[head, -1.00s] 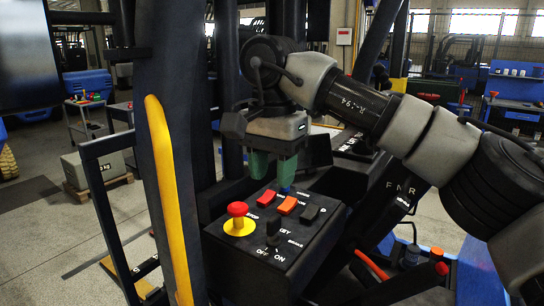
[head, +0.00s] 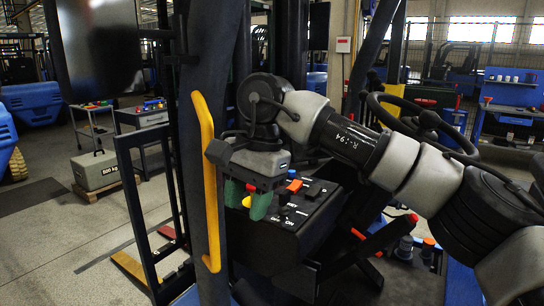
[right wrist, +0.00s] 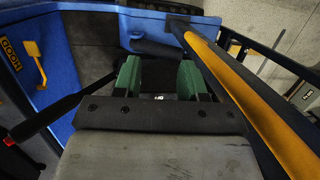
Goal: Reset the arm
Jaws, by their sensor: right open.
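My right gripper (head: 247,200) hangs fingers-down beside the yellow grab handle (head: 207,180), in front of the left part of the black control panel (head: 285,245). Its green fingers are apart with nothing between them; they also show in the right wrist view (right wrist: 160,80). The gripper partly covers the red stop button (head: 250,186) and its yellow base. Orange (head: 294,185) and black switches stay visible on the panel. My right arm (head: 350,140) reaches in from the right. My left gripper is not in view.
The dark upright post carrying the grab handle stands close left of the gripper; the handle (right wrist: 250,100) runs close to the fingers in the right wrist view. A steering wheel (head: 425,120) is behind the arm. A grey counterweight (head: 97,170) stands on the floor at left.

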